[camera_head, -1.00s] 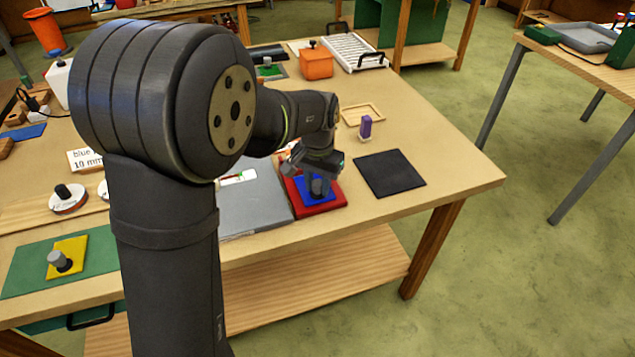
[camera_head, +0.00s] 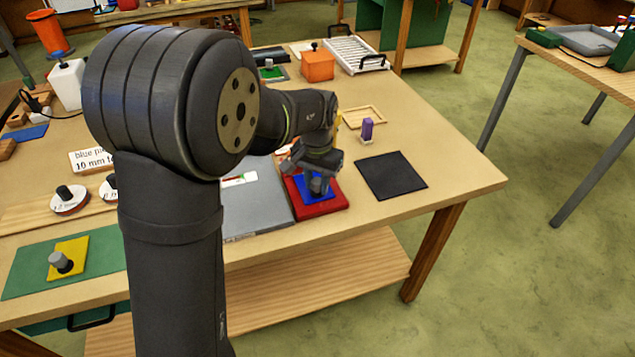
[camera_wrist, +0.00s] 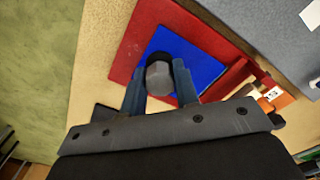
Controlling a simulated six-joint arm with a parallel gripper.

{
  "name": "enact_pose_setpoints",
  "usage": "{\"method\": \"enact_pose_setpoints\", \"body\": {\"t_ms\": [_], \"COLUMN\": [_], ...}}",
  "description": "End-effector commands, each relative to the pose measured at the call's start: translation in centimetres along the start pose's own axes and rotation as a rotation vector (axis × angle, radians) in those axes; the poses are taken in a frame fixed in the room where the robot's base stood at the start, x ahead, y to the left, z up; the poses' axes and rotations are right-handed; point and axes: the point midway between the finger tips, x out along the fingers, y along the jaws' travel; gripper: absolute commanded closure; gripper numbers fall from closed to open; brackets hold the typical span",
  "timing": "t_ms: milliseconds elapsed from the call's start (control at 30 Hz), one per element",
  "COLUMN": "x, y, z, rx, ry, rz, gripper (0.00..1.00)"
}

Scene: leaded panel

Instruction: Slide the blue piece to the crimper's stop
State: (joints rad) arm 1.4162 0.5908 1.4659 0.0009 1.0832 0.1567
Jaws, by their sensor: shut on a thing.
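The blue piece (camera_wrist: 205,66) is a flat plate with a grey upright knob (camera_wrist: 158,76). It lies on a red base (camera_wrist: 128,62). In the head view the blue piece (camera_head: 303,183) is partly hidden by my gripper (camera_head: 318,181). In the wrist view my gripper (camera_wrist: 159,88) has one finger on each side of the knob and is shut on it. A red upright part with an orange block (camera_wrist: 272,97) and a small white label stands beside the blue plate, at the right of the wrist view. I cannot tell which part is the stop.
A grey slab (camera_head: 250,205) lies left of the red base. A black mat (camera_head: 390,175) lies to its right, with a purple block (camera_head: 367,129) and a wooden tray (camera_head: 363,117) behind. A yellow piece (camera_head: 75,250) with a knob lies on a green mat (camera_head: 25,270).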

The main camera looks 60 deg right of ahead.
Motion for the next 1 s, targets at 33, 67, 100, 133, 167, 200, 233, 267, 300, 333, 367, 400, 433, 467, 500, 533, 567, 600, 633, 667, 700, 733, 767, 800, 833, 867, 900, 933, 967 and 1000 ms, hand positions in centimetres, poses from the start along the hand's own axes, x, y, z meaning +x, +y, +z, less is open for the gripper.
{"method": "enact_pose_setpoints", "body": {"t_ms": [33,67,100,133,167,200,233,267,300,333,367,400,433,467,500,533,567,600,633,667,700,733,767,800,833,867,900,933,967,1000], "x": [0.0,0.0,0.0,0.0,0.0,0.0,0.0,0.0,0.0,0.0,0.0,0.0,0.0,0.0,0.0,-0.1,-0.2,-0.4,-0.7,-1.0,-1.6,-2.1,-2.6,-3.5,-4.2,-5.0,-5.9,-6.7,-7.5,-8.5], "y": [-0.1,-0.1,-0.2,-0.2,-0.1,-0.1,-0.1,-0.1,-0.1,-0.1,-0.1,-0.1,-0.1,-0.1,-0.1,-0.1,-0.1,-0.1,-0.1,-0.1,-0.1,-0.1,-0.1,-0.1,-0.1,-0.1,-0.1,-0.1,-0.1,-0.1], "z": [-0.1,-0.1,-0.1,-0.1,-0.1,-0.1,-0.1,-0.1,-0.1,-0.1,-0.1,-0.1,-0.1,-0.1,-0.1,-0.1,-0.1,-0.1,-0.2,-0.2,-0.2,-0.2,-0.2,-0.2,-0.2,-0.2,-0.2,-0.2,-0.2,-0.2], "rx": [0.000,0.000,0.000,0.000,0.000,0.000,0.000,0.000,0.000,0.000,0.000,0.000,0.000,0.000,0.000,0.000,0.000,0.000,0.000,0.000,0.000,0.000,0.000,0.000,0.000,0.000,0.000,0.000,-0.001,0.000], "ry": [0.000,0.000,0.000,0.000,0.000,0.000,0.000,0.000,0.000,0.000,0.000,0.000,0.000,-0.001,0.000,0.000,0.000,0.001,0.002,0.003,0.003,0.004,0.004,0.004,0.006,0.006,0.005,0.006,0.006,0.005], "rz": [0.000,0.000,0.000,0.000,0.000,0.000,0.000,0.000,0.000,0.000,0.000,0.000,0.000,0.000,0.000,0.000,0.000,0.000,0.000,-0.001,-0.001,-0.001,-0.001,-0.001,-0.001,-0.001,-0.001,-0.001,-0.001,-0.001], "gripper": [0.92,0.92,0.92,0.68,0.62,0.54,0.48,0.47,0.47,0.47,0.47,0.47,0.47,0.47,0.47,0.47,0.47,0.47,0.47,0.47,0.47,0.47,0.47,0.47,0.47,0.47,0.47,0.47,0.47,0.47]}}
